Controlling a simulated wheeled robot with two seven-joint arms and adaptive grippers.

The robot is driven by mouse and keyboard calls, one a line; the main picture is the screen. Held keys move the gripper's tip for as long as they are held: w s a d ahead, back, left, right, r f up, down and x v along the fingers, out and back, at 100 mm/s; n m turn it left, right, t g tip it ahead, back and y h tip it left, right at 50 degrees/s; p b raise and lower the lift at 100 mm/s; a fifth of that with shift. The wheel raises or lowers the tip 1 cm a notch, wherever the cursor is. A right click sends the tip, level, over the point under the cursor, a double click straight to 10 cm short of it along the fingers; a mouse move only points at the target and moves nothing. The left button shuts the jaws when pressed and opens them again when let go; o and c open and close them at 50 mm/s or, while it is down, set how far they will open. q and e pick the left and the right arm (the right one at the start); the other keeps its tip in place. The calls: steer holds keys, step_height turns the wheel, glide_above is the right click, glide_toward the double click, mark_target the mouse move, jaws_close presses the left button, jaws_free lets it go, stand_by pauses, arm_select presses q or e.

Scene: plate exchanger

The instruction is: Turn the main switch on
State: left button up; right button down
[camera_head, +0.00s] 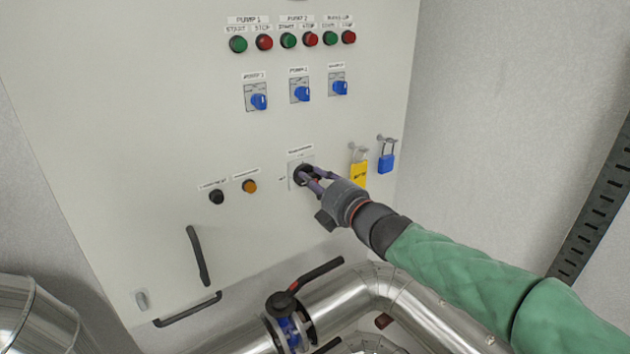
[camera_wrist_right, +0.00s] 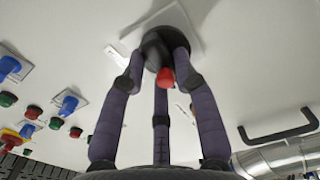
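The main switch (camera_head: 300,174) is a dark rotary switch on a pale square plate, low on the white cabinet front. In the right wrist view its round black body (camera_wrist_right: 155,47) shows with a red handle (camera_wrist_right: 166,77) pointing toward the camera. My right gripper (camera_head: 309,178) is at the switch, its fingers reaching in from the right and hiding part of it. In the wrist view its fingers (camera_wrist_right: 160,78) stand around the red handle, near the black body. I cannot tell whether they press on it. My left gripper is in neither view.
A black button (camera_head: 216,197) and an amber lamp (camera_head: 250,186) sit left of the switch. A yellow tag (camera_head: 358,174) and a blue padlock (camera_head: 386,163) hang right. Blue selectors (camera_head: 301,94) are above. Steel pipes with a valve (camera_head: 287,307) run below.

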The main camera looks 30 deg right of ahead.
steer(key=shift+m, duration=0.4)
steer(key=m, duration=0.3)
steer(key=shift+d+m, duration=0.1)
steer(key=shift+m, duration=0.3)
steer(key=m+p, duration=0.1)
steer(key=m, duration=0.3)
steer(key=shift+d+f, duration=0.1)
steer(key=shift+f, duration=0.05)
steer(key=m+p, duration=0.1)
steer(key=m, duration=0.4)
steer(key=shift+f+m, duration=0.1)
steer(key=shift+m, duration=0.3)
steer(key=shift+f+m+p, duration=0.1)
steer(key=shift+m+p, duration=0.55)
steer(key=shift+m, duration=1.15)
steer(key=c, duration=0.9)
jaws_free()
steer(key=shift+c, duration=0.2)
steer(key=shift+d, duration=0.1)
